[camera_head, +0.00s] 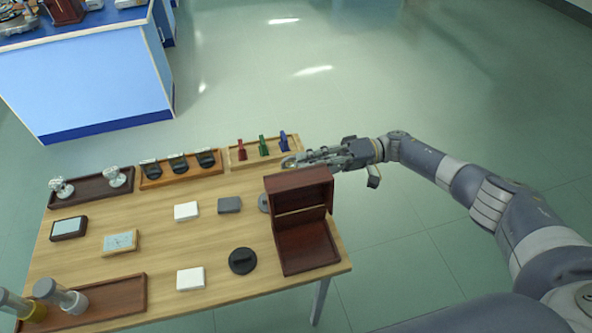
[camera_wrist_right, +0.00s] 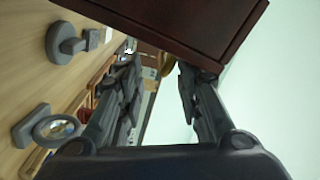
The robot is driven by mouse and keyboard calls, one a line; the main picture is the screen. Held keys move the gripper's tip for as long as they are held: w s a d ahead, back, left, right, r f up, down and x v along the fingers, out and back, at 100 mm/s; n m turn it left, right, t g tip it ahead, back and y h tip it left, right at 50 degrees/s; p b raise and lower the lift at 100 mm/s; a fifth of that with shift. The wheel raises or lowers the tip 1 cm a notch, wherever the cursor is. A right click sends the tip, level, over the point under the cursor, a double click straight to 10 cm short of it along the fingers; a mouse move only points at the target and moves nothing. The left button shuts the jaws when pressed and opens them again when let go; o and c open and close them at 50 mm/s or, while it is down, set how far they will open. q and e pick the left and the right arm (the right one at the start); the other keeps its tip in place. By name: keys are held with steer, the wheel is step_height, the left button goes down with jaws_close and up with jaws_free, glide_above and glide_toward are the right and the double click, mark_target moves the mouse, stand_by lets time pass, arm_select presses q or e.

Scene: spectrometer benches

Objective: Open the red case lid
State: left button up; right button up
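The red case is a dark red-brown wooden box at the right end of the table, its base (camera_head: 308,248) flat on the top. Its lid (camera_head: 300,184) stands raised at the base's far side, so the inside shows. My right gripper (camera_head: 300,159) is just beyond the lid, near its upper far edge. In the right wrist view, a dark red part of the case (camera_wrist_right: 190,25) fills the top, and the fingers (camera_wrist_right: 160,85) are apart with nothing clearly between them. Contact with the lid cannot be told. My left gripper is out of view.
A tray with red, green and blue clips (camera_head: 236,158) lies left of my right gripper. A black round knob (camera_head: 242,261), white blocks (camera_head: 186,211) and a grey block (camera_head: 229,205) lie left of the case. Open floor is right of the table (camera_head: 160,243).

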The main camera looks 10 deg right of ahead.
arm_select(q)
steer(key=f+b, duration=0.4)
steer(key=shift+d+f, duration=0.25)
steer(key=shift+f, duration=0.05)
arm_select(e)
steer(key=d, duration=0.8)
steer(key=shift+f, duration=0.2)
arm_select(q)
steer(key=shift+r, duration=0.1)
arm_select(e)
steer(key=shift+d, duration=0.1)
step_height(320, 180, up, 10)
stand_by(0.3)
stand_by(0.4)
